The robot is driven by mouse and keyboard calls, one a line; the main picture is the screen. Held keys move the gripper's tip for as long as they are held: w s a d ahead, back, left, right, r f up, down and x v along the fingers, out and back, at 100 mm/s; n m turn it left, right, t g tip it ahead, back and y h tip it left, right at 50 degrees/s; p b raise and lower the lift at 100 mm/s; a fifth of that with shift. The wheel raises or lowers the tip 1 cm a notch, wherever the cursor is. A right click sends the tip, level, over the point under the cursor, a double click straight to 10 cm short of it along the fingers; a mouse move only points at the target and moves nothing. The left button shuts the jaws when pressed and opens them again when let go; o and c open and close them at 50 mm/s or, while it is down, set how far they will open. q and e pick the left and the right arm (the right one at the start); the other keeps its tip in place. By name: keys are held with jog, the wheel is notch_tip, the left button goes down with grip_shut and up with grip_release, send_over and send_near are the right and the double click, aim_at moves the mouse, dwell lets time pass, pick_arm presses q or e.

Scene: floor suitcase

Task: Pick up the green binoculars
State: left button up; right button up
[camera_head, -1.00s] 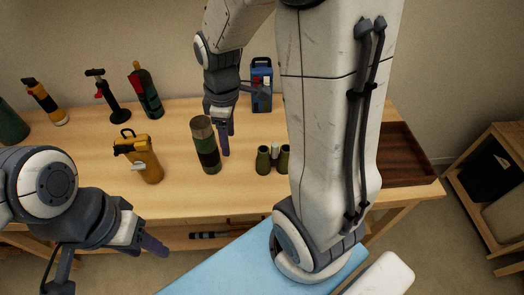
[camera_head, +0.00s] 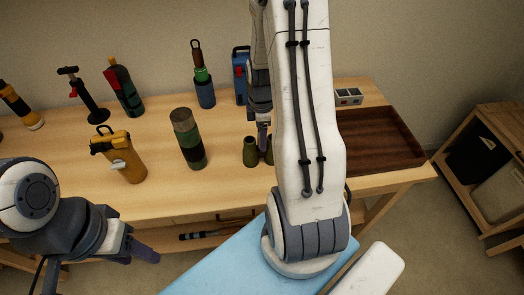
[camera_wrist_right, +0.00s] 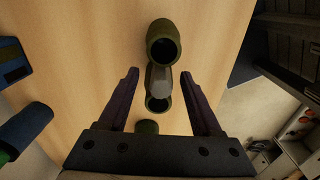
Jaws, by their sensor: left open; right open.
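The green binoculars (camera_head: 250,152) stand on the wooden table, partly hidden behind my right arm in the head view. In the right wrist view the binoculars (camera_wrist_right: 162,45) show as dark green barrels with a grey middle piece, lying between and beyond the open fingers. My right gripper (camera_head: 262,136) is open over the binoculars; it also shows in the right wrist view (camera_wrist_right: 160,90). I cannot tell whether its fingers touch them. My left gripper (camera_head: 148,252) is open and empty, low at the left in front of the table.
A green and black cylinder (camera_head: 188,140) and a yellow bottle (camera_head: 122,158) stand left of the binoculars. A bottle (camera_head: 202,80) and a blue case (camera_head: 241,75) stand behind. A dark brown tray (camera_head: 375,140) lies at the right. A light blue surface (camera_head: 215,265) is in front.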

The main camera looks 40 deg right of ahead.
aim_at(251, 153)
notch_tip(251, 153, down, 4)
jog(key=shift+a+r, duration=0.1)
grip_shut()
dwell(1.5)
